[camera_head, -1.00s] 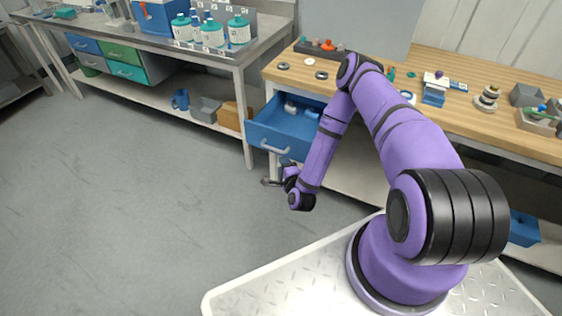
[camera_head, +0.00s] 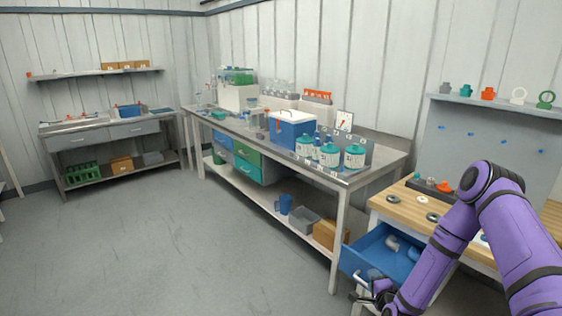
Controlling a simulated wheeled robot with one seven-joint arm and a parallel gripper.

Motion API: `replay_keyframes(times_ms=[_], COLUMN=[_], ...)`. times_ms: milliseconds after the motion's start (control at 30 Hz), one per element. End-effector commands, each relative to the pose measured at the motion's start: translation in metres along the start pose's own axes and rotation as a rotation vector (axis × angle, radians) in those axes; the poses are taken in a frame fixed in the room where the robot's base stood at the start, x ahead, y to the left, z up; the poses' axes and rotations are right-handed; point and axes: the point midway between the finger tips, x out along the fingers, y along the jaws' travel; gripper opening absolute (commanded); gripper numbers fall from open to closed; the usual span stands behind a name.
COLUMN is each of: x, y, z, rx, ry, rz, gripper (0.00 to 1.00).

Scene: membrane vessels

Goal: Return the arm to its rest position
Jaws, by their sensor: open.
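My gripper (camera_head: 362,294) is at the lower edge of the picture, partly cut off, by the front of an open blue drawer (camera_head: 358,262). It is open, and I see nothing held in it. I cannot tell whether it touches the drawer's handle. Grey pipe-like parts (camera_head: 405,246) lie in the drawer. The forearm hides part of the drawer's right side.
A wooden workbench (camera_head: 408,207) with rings and small parts stands above the drawer. A steel bench (camera_head: 345,180) to its left carries teal-capped bottles (camera_head: 330,155) and a blue cooler (camera_head: 292,130). A sink bench (camera_head: 90,135) is at the far left. The grey floor (camera_head: 190,240) is clear.

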Motion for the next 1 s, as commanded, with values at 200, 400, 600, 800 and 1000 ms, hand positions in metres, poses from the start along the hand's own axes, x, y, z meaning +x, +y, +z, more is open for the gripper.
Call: replay_keyframes(times_ms=[200,400,600,800,1000], x=[0.013,0.012,0.0,-0.024,-0.058], y=[-0.067,-0.124,-0.181,-0.236,-0.288], z=[-0.01,-0.017,-0.023,-0.028,-0.031], rx=[-0.201,-0.378,-0.546,-0.7,-0.838], ry=[-0.082,-0.142,-0.188,-0.227,-0.259], rz=[0.068,0.138,0.207,0.278,0.348], gripper=[0.4,0.4,0.4,0.4,0.4])
